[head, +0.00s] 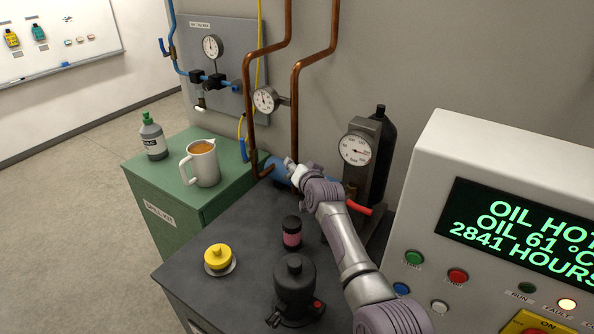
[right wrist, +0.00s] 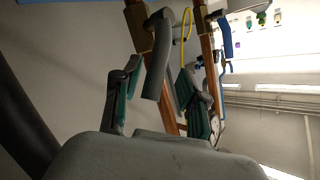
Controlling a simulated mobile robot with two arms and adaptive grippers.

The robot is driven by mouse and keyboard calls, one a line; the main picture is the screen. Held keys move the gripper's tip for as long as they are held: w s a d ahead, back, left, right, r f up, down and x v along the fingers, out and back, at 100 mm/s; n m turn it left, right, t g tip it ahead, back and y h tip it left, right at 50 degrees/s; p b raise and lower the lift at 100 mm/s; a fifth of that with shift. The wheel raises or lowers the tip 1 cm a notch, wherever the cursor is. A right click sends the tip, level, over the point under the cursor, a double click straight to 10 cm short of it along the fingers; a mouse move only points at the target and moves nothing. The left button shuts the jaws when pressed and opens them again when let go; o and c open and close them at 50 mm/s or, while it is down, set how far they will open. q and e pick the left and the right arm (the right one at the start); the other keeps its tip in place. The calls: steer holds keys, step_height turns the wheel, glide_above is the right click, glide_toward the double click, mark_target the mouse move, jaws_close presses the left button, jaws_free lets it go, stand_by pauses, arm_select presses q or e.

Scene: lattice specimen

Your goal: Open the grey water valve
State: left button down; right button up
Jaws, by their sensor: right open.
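The grey water valve's lever (right wrist: 158,60) shows in the right wrist view, hanging down beside the nearer copper pipe (right wrist: 137,22). My right gripper (right wrist: 158,90) is open, with one teal-padded finger on each side of the lever's lower part. I cannot tell whether either finger touches it. In the head view my right gripper (head: 291,170) is at the lower copper pipes, and my gripper and wrist hide the grey lever. My left gripper is not in view.
A blue lever (right wrist: 226,37) is on the farther pipe. A red lever (head: 358,207) lies right of my arm. Below are a pink-banded jar (head: 291,233), a yellow-capped item (head: 218,257) and a black pot (head: 295,285). A mug (head: 203,165) stands on the green cabinet (head: 165,212).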

step_height(320, 180, up, 9)
steer(key=shift+f, duration=0.1)
stand_by(0.4)
